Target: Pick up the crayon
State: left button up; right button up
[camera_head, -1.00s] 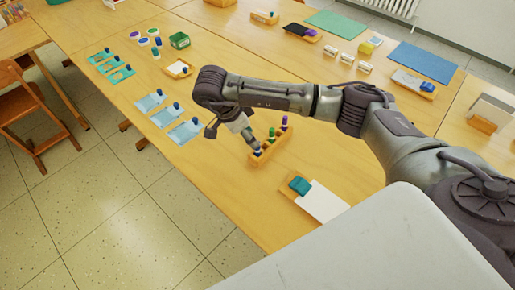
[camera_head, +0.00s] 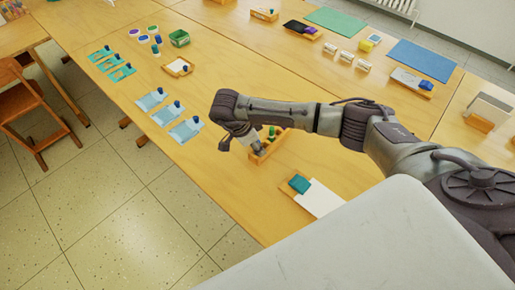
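A small wooden holder (camera_head: 257,160) stands near the table's front edge, with upright crayon-like sticks in it. A green-topped one (camera_head: 271,131) shows just past my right arm. The arm hides part of the holder and some of the sticks. My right gripper (camera_head: 257,148) points down at the holder, right over its near end. Its fingers are small and partly hidden, so I cannot tell whether they are open or hold a stick. My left gripper is not in view.
A wooden tray with white paper and a teal block (camera_head: 299,184) lies right of the holder. Blue cards with dark blue knobs (camera_head: 186,130) lie to the left. A green box (camera_head: 179,38) stands farther back. Bare tabletop lies between the cards and the holder.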

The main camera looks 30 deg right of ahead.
grip_shut()
jog(key=shift+r, duration=0.1)
